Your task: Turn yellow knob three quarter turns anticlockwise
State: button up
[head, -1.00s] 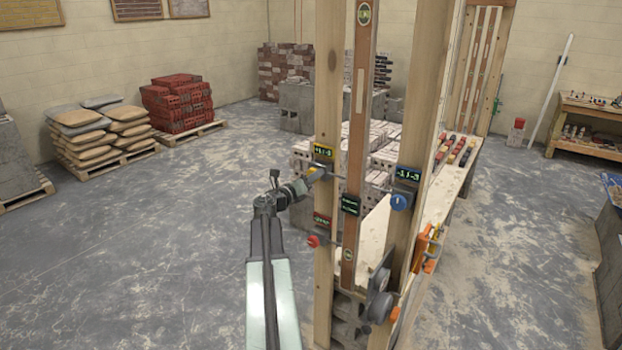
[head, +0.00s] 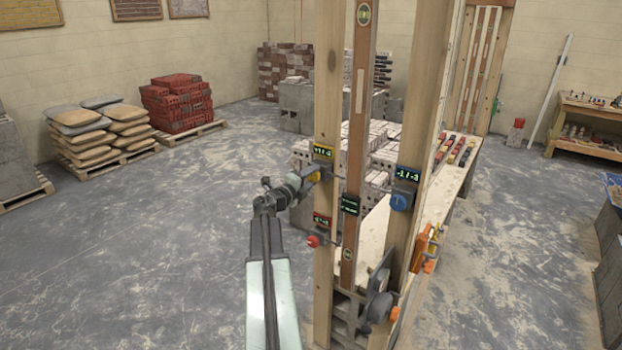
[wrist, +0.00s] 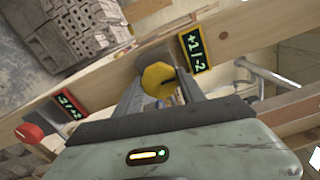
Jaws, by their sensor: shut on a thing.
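The yellow knob (wrist: 159,80) sits between the two fingers of my gripper (wrist: 163,86) in the wrist view, and the fingers are shut on it. A dark pointer mark shows on its face, toward the right. The knob is on a wooden post (head: 325,258), beside a yellow-framed display (wrist: 195,50) that seems to read +2 / -2. In the head view my gripper (head: 311,176) reaches the post from the left, just below that display, and mostly hides the knob.
A red knob (head: 313,241) with a red-framed display (head: 322,219) is lower on the same post. A blue knob (head: 398,202) is on the right post. A long wooden level (head: 360,120) stands between the posts.

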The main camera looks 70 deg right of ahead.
dwell(0.4)
jog(key=o, duration=1.4)
jog(key=v, duration=0.7)
jog(key=shift+w+a, duration=0.1)
jog(key=shift+a, duration=0.25)
